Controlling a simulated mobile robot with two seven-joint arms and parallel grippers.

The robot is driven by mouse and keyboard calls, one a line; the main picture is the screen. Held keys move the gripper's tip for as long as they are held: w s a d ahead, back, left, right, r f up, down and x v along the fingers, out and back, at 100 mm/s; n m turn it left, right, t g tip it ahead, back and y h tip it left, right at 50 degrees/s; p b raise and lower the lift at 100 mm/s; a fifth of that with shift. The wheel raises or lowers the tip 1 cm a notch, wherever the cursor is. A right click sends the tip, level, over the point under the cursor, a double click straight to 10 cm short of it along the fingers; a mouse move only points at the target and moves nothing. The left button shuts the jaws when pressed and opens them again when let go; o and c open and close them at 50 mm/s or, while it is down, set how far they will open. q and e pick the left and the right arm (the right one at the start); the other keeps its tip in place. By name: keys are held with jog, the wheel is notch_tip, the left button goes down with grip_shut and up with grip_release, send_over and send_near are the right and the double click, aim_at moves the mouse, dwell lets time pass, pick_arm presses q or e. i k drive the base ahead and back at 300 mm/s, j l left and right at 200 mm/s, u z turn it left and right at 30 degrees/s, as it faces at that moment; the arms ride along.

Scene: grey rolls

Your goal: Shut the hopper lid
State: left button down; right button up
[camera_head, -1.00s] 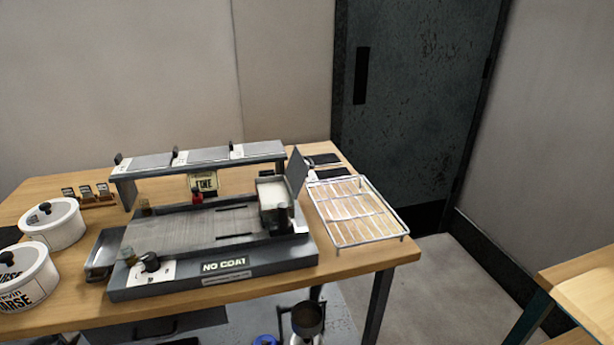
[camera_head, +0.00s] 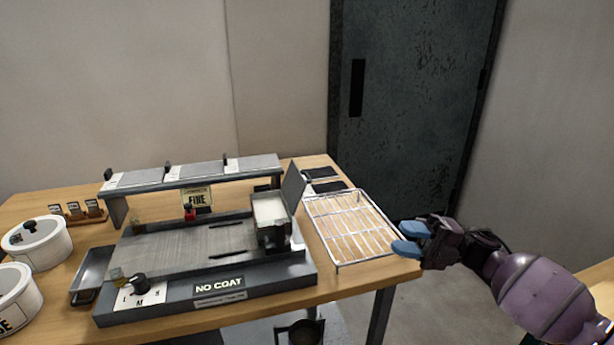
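The hopper (camera_head: 269,211) is a small box with white contents at the right end of the grey coating machine (camera_head: 180,243). Its dark flat lid (camera_head: 293,187) stands raised and tilted on the hopper's right side, so the hopper is open. My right gripper (camera_head: 406,239) has blue fingertips and is to the right of the hopper and lid, by the right front corner of the wire rack. My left gripper is not in view.
A wire rack (camera_head: 350,228) lies on the wooden table between the hopper and my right gripper. A raised shelf (camera_head: 190,172) runs behind the machine. White lidded pots (camera_head: 36,244) stand at the left. Dark pads (camera_head: 322,173) lie behind the rack.

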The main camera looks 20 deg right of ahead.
aim_at(293, 187)
jog(key=i, duration=0.95)
